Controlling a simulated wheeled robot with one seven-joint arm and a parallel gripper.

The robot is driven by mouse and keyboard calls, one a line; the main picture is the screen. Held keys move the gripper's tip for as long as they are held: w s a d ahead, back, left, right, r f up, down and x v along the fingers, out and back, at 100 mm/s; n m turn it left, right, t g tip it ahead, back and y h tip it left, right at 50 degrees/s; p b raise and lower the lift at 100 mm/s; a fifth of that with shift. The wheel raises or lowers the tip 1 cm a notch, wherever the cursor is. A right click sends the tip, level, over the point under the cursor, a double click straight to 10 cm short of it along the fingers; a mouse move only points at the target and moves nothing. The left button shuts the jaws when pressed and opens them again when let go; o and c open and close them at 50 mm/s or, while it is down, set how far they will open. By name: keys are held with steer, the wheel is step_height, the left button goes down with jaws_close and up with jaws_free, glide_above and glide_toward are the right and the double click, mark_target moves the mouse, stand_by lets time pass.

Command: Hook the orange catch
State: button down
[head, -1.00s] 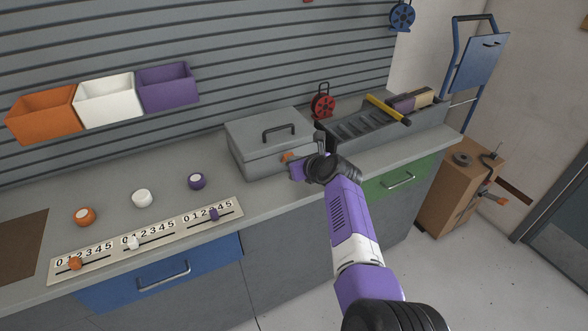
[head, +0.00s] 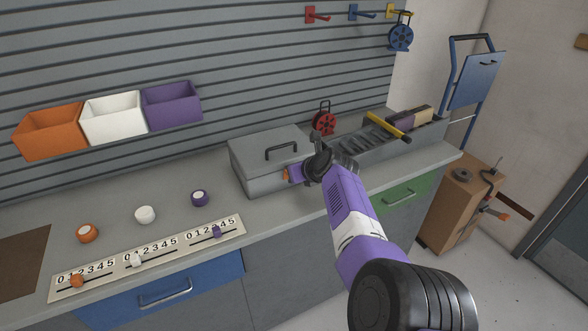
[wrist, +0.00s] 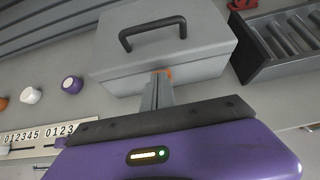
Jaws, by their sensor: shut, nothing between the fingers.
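The orange catch (head: 286,175) is on the front of the closed grey toolbox (head: 262,152), which stands on the counter. In the wrist view the catch (wrist: 158,71) shows as a small orange piece right at the tips of my gripper (wrist: 157,80). My gripper's fingers are shut together with nothing between them, directly in front of the catch. They cover much of it, so I cannot tell whether they touch it or whether it is hooked. In the head view my gripper (head: 292,172) is largely hidden by my wrist.
A grey compartment tray (head: 420,135) and a red cable reel (head: 324,122) stand right of the toolbox. Orange, white and purple knobs (head: 199,198) and a numbered slider strip (head: 150,258) lie to the left. The counter in front of the toolbox is narrow.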

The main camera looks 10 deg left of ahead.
steer(key=shift+r, duration=0.45)
steer(key=shift+r+p, duration=0.1)
steer(key=shift+p, duration=0.25)
steer(key=p+v, duration=0.4)
steer(key=v, duration=0.3)
steer(key=shift+s+r, duration=0.15)
steer(key=shift+s, duration=0.1)
steer(key=shift+d, duration=0.15)
